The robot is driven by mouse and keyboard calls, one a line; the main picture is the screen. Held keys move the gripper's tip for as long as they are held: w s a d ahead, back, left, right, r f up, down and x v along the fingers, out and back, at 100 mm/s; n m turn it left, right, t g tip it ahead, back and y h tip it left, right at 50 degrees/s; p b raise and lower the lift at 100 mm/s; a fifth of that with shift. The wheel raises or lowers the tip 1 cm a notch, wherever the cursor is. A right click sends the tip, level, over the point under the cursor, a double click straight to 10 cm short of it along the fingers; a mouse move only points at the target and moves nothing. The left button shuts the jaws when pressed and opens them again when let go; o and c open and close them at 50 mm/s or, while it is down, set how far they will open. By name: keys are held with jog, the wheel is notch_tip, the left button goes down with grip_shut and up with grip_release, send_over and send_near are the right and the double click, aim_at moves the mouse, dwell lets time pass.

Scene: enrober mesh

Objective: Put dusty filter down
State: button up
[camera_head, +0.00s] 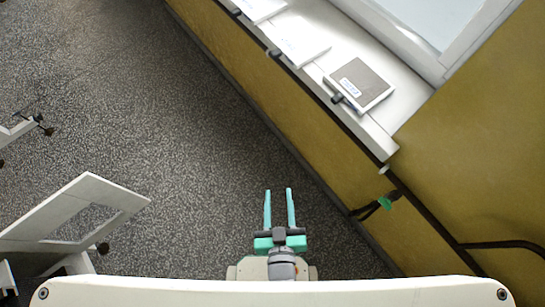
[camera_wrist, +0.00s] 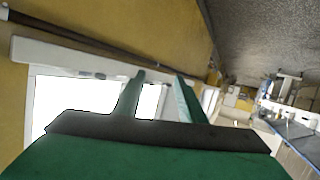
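A flat square filter (camera_head: 359,84) with a grey-brown face, a white frame and a small blue-marked label lies on the white window sill (camera_head: 378,134) in the head view. A dark knob-like piece shows at its near left edge. My gripper (camera_head: 279,192) has two green fingers, spread apart with nothing between them. It is over the floor, below and left of the sill, well apart from the filter. In the wrist view my gripper (camera_wrist: 162,78) also shows two separated fingers, with the wall and window behind. I cannot make out the filter there.
White panels (camera_head: 297,42) lie farther along the sill. A dark rail runs along the yellow wall (camera_head: 235,65), with a green-tipped item (camera_head: 386,201) on it. A white frame-like structure (camera_head: 88,192) stands at left. The speckled floor (camera_head: 150,110) between is clear.

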jog(key=s+a+r+m+t, duration=0.1)
jog(key=s+r, duration=0.3)
jog(key=s, duration=0.2)
jog(key=shift+a+m, duration=0.3)
jog(key=shift+a, duration=0.1)
dwell(0.9)
dwell(0.9)
jog(key=shift+c, duration=0.7)
